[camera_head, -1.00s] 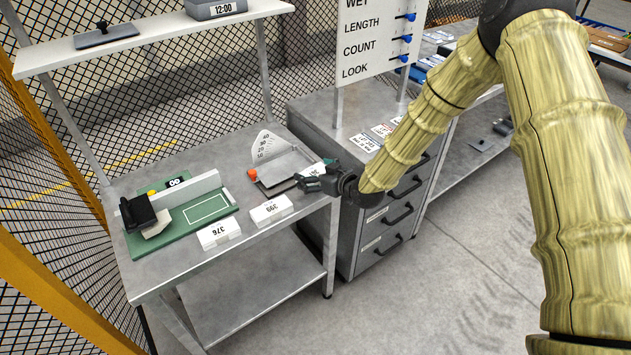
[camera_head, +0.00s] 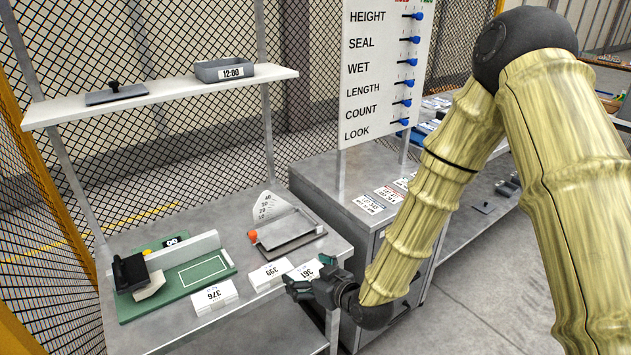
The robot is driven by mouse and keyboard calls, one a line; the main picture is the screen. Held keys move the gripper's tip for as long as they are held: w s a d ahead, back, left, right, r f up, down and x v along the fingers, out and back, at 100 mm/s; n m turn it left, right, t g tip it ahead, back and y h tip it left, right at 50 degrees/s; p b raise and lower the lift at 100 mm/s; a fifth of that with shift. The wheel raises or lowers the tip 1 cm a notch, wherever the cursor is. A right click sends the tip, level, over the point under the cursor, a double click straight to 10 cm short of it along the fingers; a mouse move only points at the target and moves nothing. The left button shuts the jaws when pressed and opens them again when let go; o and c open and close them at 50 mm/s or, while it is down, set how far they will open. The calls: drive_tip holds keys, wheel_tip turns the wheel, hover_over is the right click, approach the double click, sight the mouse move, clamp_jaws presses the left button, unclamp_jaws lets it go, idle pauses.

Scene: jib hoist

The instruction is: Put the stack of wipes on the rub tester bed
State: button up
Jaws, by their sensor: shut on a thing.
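A white stack labelled 361 (camera_head: 305,270) sits at my gripper (camera_head: 312,274), with a teal finger on either side. My gripper is shut on this stack at the front right edge of the steel bench. Its lower side is hidden by the fingers. A green board (camera_head: 213,287) at the left of the bench has a white outlined rectangle, a pale fence and a black block; it looks like the rub tester, though I cannot be sure. My gripper is to the right of it. White stacks labelled 376 (camera_head: 214,297) and 399 (camera_head: 270,275) lie between them.
A dial gauge with a hinged grey plate (camera_head: 292,229) and orange knob stands behind my gripper. A shelf (camera_head: 165,97) holds a grey box reading 12:00 (camera_head: 224,70) and a dark plate. A drawer cabinet (camera_head: 322,178) and sign board (camera_head: 378,75) stand at right.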

sight(317, 252)
drive_tip(key=s+d+f+m+t+h, duration=0.1)
drive_tip(key=s+d+f+m+h, duration=0.2)
drive_tip(key=d, duration=0.4)
drive_tip(key=s+d+f+m+t+h, duration=0.1)
drive_tip(key=d+f+m+h, duration=0.15)
drive_tip(key=d+f, duration=0.3)
drive_tip(key=s+d+f+m+t+h, duration=0.1)
drive_tip(key=s+d+f+m+h, duration=0.15)
drive_tip(key=d, duration=0.55)
drive_tip(key=w+a+r+n+g+y, duration=0.1)
drive_tip(key=w+a+r+n+y, duration=0.1)
drive_tip(key=a, duration=0.5)
drive_tip(key=w+a+r+n+g+y, duration=0.1)
drive_tip(key=w+a+r+n+y, duration=0.1)
drive_tip(key=a+r, duration=0.3)
drive_tip(key=w+a+r+n+g+y, duration=0.1)
drive_tip(key=a+r+n+y, duration=0.3)
drive_tip(key=a, duration=0.4)
drive_tip(key=shift+w+a, duration=0.35)
drive_tip(key=shift+w, duration=0.45)
